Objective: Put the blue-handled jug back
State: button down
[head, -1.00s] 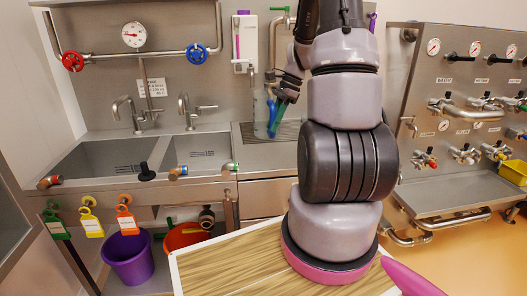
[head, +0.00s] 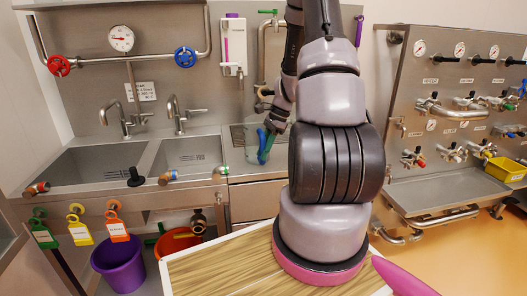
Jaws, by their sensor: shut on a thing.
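The clear jug (head: 251,146) with its blue handle (head: 262,146) is over the steel worktop right of the sinks. It looks upright. My gripper (head: 268,138) is shut on the handle from the right side, with green showing at its fingers. My wrist partly covers the grip, and the jug is small in view. I cannot tell whether its base touches the worktop.
Two sink basins (head: 85,165) with taps lie to the left. A wall dispenser (head: 233,47) and pipework stand behind the jug. A valve panel (head: 455,100) with a drip tray is at right. Purple (head: 120,262) and orange (head: 178,240) buckets sit below the sinks.

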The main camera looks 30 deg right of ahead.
jog(key=c, duration=0.7)
grip_release()
jog(key=v, duration=1.2)
jog(key=s+a+r+n+t+h, duration=0.1)
jog(key=s+a+r+n, duration=0.15)
jog(key=a+r, duration=0.35)
jog(key=s+a+r+n+t+h, duration=0.1)
jog(key=a+r+n, duration=0.25)
jog(key=r, duration=0.35)
jog(key=s+a+r+n+t, duration=0.1)
jog(key=s+a+r+n, duration=0.2)
jog(key=s, duration=0.1)
jog(key=s+a+r+n+t, duration=0.2)
jog(key=s+a+r+n, duration=0.1)
jog(key=s, duration=0.1)
jog(key=s+a+r+n+t, duration=0.1)
jog(key=s+a+r+n, duration=0.1)
jog(key=s, duration=0.3)
jog(key=shift+s+a+r+n+t+h, duration=0.1)
jog(key=shift+a+r+n+t+h, duration=0.35)
jog(key=shift+r, duration=0.3)
